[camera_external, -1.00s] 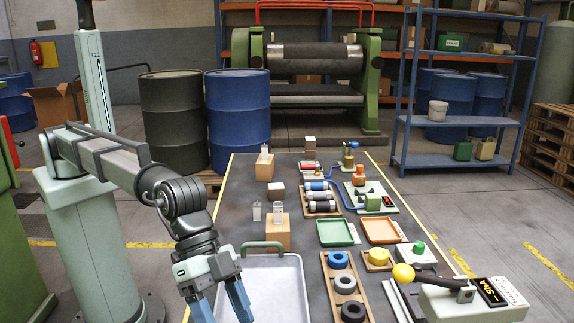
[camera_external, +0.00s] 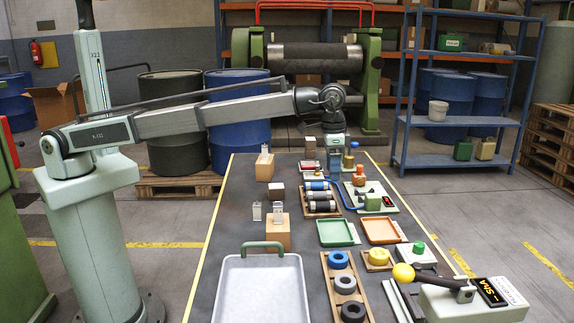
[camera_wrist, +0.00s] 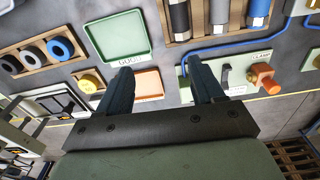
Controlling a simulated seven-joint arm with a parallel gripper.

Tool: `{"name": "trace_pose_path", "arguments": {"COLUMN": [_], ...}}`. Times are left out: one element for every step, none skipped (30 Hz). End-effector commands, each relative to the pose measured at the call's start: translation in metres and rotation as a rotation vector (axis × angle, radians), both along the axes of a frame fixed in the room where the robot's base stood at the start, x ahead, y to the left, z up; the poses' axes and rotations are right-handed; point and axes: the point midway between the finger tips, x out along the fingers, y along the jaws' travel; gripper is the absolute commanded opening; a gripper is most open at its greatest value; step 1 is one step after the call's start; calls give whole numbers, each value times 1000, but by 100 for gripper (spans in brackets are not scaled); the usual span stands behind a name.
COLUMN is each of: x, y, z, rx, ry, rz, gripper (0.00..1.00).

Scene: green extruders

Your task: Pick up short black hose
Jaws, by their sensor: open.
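A black hose piece (camera_wrist: 179,20) with a silver end lies in a wooden rack at the top of the wrist view. In the external view a dark piece (camera_external: 320,207) lies nearest in that rack. I cannot tell for certain which piece is the short black hose. My gripper (camera_wrist: 160,68) is open and empty, its fingers spread wide. In the external view my gripper (camera_external: 335,170) hangs over the far part of the table, beyond the rack. The pieces' far ends are cut off in the wrist view.
A green tray (camera_external: 337,232) and an orange tray (camera_external: 382,230) lie nearer than the rack. A clamp station with a red-orange knob (camera_wrist: 264,77) and a blue tube (camera_external: 343,194) are close by. Wooden blocks (camera_external: 277,232) stand left. A large grey tray (camera_external: 260,291) lies in front.

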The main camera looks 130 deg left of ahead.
Motion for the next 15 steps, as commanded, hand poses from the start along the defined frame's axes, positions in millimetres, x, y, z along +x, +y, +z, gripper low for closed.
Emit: {"name": "trace_pose_path", "arguments": {"x": [-8, -13, -17, -19, -21, -24, -25, -25, -25, -26, -25, -25, -25, -26, -26], "y": [14, 19, 24, 27, 29, 31, 32, 33, 33, 33, 32, 32, 32, 32, 32], "z": [3, 4, 5, 6, 6, 5, 5, 3, 1, -2, -5, -9, -13, -18, -23], "rx": [-5, -9, -11, -13, -15, -16, -17, -18, -18, -18, -18, -18, -18, -18, -18], "ry": [13, 21, 30, 34, 37, 42, 44, 45, 45, 46, 46, 46, 46, 46, 46], "rz": [17, 24, 31, 35, 38, 42, 43, 44, 44, 44, 44, 43, 43, 43, 43], "gripper": [67, 67, 67, 67, 67, 67, 67, 67, 67, 67, 67, 67, 67, 67, 67]}}
